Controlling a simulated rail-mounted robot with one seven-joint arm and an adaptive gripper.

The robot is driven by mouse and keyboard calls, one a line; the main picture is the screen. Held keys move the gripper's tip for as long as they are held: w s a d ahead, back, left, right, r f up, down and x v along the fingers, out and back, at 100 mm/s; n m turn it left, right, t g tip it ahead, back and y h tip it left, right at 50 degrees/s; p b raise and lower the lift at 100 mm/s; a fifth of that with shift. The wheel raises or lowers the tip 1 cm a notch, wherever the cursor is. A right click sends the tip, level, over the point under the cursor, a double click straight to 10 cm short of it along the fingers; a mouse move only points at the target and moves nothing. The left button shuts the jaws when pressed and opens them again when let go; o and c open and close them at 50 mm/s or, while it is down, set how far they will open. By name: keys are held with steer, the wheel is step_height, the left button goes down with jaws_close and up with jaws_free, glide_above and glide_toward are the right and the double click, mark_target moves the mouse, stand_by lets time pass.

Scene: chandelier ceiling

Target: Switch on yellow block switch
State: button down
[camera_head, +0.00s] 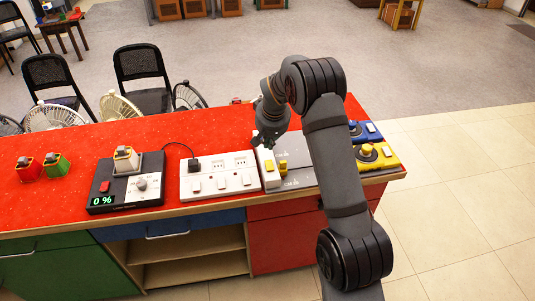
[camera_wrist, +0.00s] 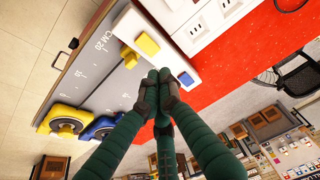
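My gripper (camera_head: 268,140) is above the counter near the white bar, left of the yellow block. In the wrist view its dark green fingers (camera_wrist: 158,92) meet at the tips, with nothing seen between them.
A blue block with a knob (camera_head: 373,128) is right behind the yellow one. A white socket strip (camera_head: 220,177) and a black scale reading 0 96 (camera_head: 103,199) stand to the left. Chairs and fans are behind the red counter (camera_head: 80,150). My arm covers part of the grey panel.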

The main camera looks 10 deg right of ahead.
mark_target(267, 160)
steer(key=p+x, duration=0.1)
steer(key=x, duration=0.1)
steer(key=p+x, duration=0.1)
steer(key=x, duration=0.5)
steer(key=shift+s+f+p, duration=0.3)
steer(key=shift+p, duration=0.1)
steer(key=shift+f, duration=0.1)
